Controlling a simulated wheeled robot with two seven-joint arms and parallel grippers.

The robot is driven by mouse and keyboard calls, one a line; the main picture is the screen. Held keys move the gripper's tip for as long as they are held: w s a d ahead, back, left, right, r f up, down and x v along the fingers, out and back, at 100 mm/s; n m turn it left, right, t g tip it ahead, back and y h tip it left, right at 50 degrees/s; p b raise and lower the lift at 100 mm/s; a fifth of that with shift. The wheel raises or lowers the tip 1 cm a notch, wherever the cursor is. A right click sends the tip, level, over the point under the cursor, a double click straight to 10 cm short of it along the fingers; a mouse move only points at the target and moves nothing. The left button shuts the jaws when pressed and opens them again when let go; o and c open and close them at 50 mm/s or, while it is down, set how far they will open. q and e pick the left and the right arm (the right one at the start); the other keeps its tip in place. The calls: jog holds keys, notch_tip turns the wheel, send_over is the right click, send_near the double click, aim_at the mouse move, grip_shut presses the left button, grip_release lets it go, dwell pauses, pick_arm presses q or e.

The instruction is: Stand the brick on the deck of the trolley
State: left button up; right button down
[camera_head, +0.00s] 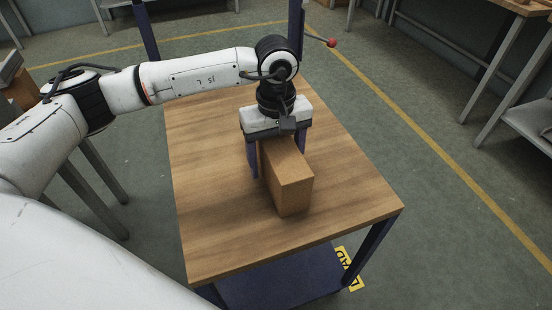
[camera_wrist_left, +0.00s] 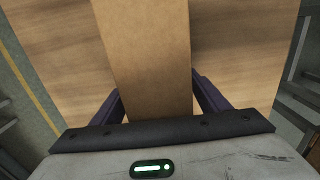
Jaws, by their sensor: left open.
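The brick (camera_head: 288,183) is a plain brown block resting on the wooden deck of the trolley (camera_head: 216,210), near its middle. My left gripper (camera_head: 276,166) points down over the brick's far end, with one finger on each side of it. The brick also shows in the left wrist view (camera_wrist_left: 148,60), running between the two open fingers of my left gripper (camera_wrist_left: 160,100). Gaps show between the fingers and the brick's sides there. The far end of the brick is hidden under the gripper. My right gripper is not in view.
The trolley has dark blue posts and a lower blue shelf (camera_head: 285,280). Deck around the brick is bare. A workbench (camera_head: 500,60) stands at the right, apart from the trolley. Yellow lines (camera_head: 440,170) mark the grey floor.

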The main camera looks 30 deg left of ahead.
aim_at(276, 139)
pick_arm(q)
notch_tip(276, 139, up, 12)
jog(key=shift+r+p, duration=0.1)
jog(key=shift+p, duration=0.3)
